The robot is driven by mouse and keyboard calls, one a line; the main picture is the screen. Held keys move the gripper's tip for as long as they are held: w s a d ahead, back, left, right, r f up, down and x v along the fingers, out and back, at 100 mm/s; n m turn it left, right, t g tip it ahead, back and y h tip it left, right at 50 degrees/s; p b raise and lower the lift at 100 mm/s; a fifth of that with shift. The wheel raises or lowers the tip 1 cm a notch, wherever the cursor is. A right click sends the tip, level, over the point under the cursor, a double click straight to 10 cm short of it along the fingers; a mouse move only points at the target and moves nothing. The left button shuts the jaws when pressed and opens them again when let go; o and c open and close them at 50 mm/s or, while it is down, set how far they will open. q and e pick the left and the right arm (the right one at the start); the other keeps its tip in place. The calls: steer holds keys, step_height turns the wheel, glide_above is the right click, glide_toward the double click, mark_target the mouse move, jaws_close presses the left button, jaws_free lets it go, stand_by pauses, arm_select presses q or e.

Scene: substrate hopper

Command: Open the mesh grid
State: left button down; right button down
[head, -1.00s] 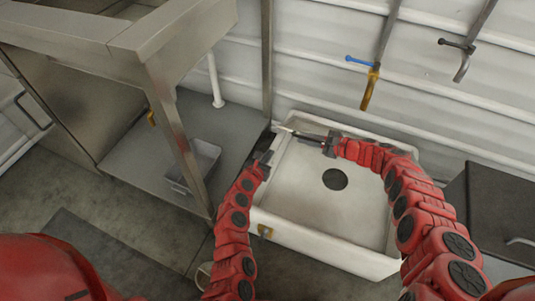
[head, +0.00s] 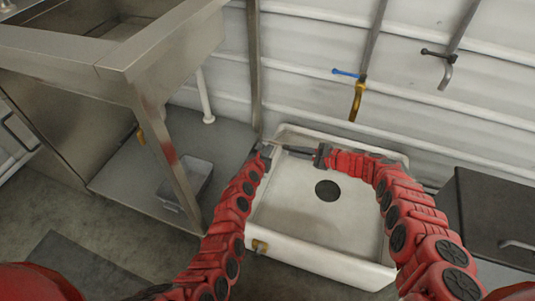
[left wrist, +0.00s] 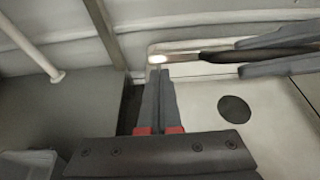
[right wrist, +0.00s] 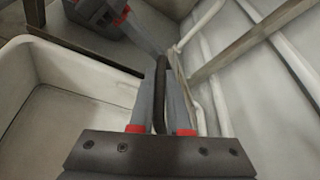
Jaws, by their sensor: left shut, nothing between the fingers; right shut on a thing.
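No mesh grid can be made out. My right gripper (head: 303,151) is shut on a thin tool with a dark handle (left wrist: 224,56) and a flat, bright metal end (left wrist: 180,58). It holds the tool level over the far left part of the white basin (head: 312,260). The dark handle also shows between the fingers in the right wrist view (right wrist: 160,95). My left gripper (head: 268,147) is shut and empty at the basin's far left corner. In the left wrist view its fingertips (left wrist: 158,74) are close to the tool's metal end; I cannot tell whether they touch.
The basin has a dark round hole (head: 327,191) in its floor and a brass fitting (head: 260,246) at the front. A yellow tap with a blue handle (head: 357,92) and a grey tap (head: 446,72) hang above. A steel sink bench (head: 115,65) stands left, a dark cabinet (head: 500,215) right.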

arm_select(q)
steer(key=shift+r, duration=0.1)
arm_select(e)
steer(key=shift+w+d, duration=0.1)
steer(key=shift+d, duration=0.05)
arm_select(q)
steer(key=shift+w+d+r, duration=0.1)
steer(key=shift+w+r, duration=0.4)
steer(key=shift+r, duration=0.4)
arm_select(e)
steer(key=shift+f, duration=0.2)
steer(key=c, duration=0.9)
jaws_free()
arm_select(q)
steer(key=shift+d+f, duration=0.1)
